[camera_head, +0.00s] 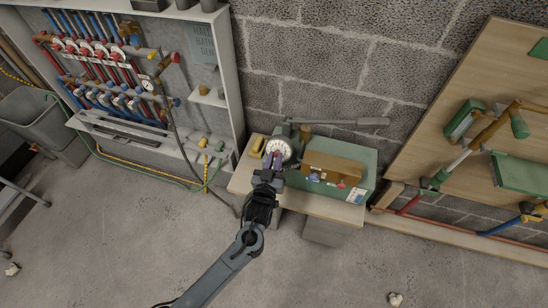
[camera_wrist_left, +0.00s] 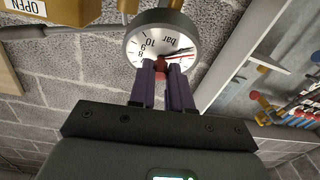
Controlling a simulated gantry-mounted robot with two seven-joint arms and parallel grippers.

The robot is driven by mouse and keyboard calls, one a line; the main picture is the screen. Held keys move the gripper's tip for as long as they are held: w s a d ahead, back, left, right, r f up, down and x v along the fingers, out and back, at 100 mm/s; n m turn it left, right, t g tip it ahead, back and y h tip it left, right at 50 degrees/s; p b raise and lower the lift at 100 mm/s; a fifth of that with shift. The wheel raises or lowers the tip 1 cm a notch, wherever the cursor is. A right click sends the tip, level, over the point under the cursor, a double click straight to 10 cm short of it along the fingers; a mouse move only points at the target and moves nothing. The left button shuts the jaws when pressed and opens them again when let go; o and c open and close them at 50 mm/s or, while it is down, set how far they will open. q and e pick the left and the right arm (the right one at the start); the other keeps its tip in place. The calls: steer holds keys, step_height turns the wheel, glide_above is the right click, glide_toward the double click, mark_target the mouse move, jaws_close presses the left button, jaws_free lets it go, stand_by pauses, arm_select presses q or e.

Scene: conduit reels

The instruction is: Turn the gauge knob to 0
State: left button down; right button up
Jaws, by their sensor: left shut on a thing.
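The round white-faced gauge (camera_head: 279,147) stands upright on the green pump unit (camera_head: 362,180) on the small bench. It also shows from close up in the left wrist view (camera_wrist_left: 150,42), tilted over, with "bar" and some high numbers readable. A dark needle and a red needle lie toward the right of that picture. My left gripper (camera_head: 273,163) is at the front of the gauge. Its purple fingers (camera_wrist_left: 166,72) are shut on the small red gauge knob (camera_wrist_left: 161,62) at the dial's middle. The fingers hide part of the dial, including the 0. My right gripper is not in view.
A brown box with an OPEN label (camera_wrist_left: 25,8) sits beside the gauge. A manifold cabinet (camera_head: 232,85) with red and blue pipes stands on the left, a wooden panel (camera_head: 450,95) with pipework on the right. The floor in front is mostly clear.

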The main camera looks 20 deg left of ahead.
arm_select(q)
steer(key=shift+d+n+y+p, duration=0.1)
steer(key=shift+n+y+p, duration=0.4)
steer(key=shift+n, duration=0.9)
steer(key=shift+y, duration=0.3)
steer(key=c, duration=1.1)
jaws_free()
steer(key=shift+o, duration=0.2)
steer(key=p+v, duration=0.3)
steer(key=v, duration=0.7)
steer(key=shift+s+r, duration=0.2)
steer(key=shift+s, duration=0.2)
